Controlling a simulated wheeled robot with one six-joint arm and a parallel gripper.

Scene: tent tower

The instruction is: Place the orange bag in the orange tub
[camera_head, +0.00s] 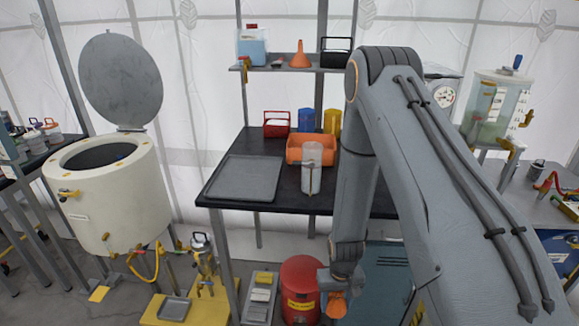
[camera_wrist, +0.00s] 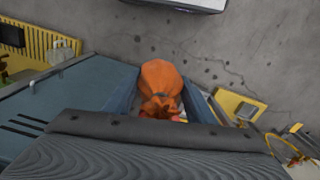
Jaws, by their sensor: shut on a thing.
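The orange bag (camera_head: 335,304) hangs low in the head view, under my downward-pointing gripper (camera_head: 338,285). In the wrist view the bag (camera_wrist: 160,85) sits between the two fingers of my gripper (camera_wrist: 160,98), which is shut on it. The orange tub (camera_head: 297,152) stands on the dark table, higher than the bag and up to its left. A clear cylinder stands in front of the tub and hides part of its front. The inside of the tub is only partly visible.
A clear cylinder (camera_head: 311,172) and a grey tray (camera_head: 245,178) are on the table (camera_head: 325,205). Red, blue and yellow holders stand behind the tub. A red bin (camera_head: 300,278) is left of the bag. A blue-grey cabinet (camera_head: 385,285) is to its right.

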